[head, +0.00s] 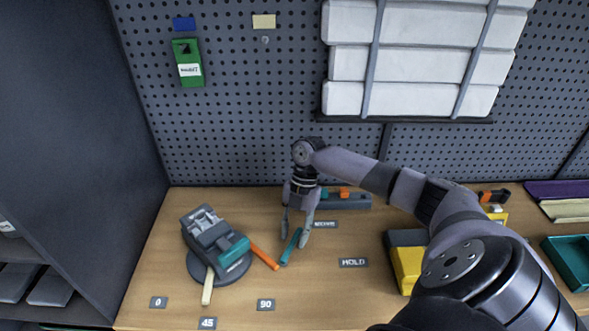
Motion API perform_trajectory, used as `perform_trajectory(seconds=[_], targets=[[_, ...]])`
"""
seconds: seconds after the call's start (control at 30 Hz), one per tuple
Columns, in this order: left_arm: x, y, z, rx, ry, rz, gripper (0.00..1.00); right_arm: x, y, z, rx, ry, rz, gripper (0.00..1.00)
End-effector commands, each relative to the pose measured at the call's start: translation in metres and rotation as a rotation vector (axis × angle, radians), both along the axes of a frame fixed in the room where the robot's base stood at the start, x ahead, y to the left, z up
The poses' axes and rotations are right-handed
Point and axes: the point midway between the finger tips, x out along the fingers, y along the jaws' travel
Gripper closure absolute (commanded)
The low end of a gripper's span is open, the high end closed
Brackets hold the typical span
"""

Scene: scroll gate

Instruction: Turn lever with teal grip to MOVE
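A slim teal grip (291,247) shows on the workbench, slanting toward the front edge. My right gripper (295,240) reaches down over it from the back. Its two fingers are apart, one on each side of the grip, with gaps seeming to show between. I cannot tell whether either finger touches it. The lever's link to its base is hidden behind my gripper. A grey base (348,201) with orange and teal parts stands behind my gripper. The HOLD label (353,262) lies farther front right. My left gripper is out of view.
A grey clamp-like device (213,232) with a teal block sits on a round base at left, with an orange bar (264,254) and cream bar (207,288). Labels 0, 45 and 90 lie in front. A yellow block (407,268) and teal tray (570,258) stand right.

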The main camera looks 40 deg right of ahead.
Motion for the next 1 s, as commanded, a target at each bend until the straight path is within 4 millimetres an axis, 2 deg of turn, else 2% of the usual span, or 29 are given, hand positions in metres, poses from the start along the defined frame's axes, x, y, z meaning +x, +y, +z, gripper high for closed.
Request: perform_trajectory(seconds=[0.13,0.23,0.5,0.7,1.0], targets=[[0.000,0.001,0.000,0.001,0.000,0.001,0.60,0.001,-0.002,0.004,-0.001,0.000,-0.001,0.67],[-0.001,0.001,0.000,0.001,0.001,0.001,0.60,0.003,-0.006,0.015,-0.003,-0.002,-0.001,0.67],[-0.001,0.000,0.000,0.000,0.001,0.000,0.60,0.013,-0.026,0.068,-0.001,-0.005,-0.002,0.67],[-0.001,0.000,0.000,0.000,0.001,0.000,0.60,0.018,-0.037,0.098,0.001,-0.003,-0.001,0.67],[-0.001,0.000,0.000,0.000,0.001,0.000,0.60,0.019,-0.042,0.111,0.000,0.000,0.001,0.67]])
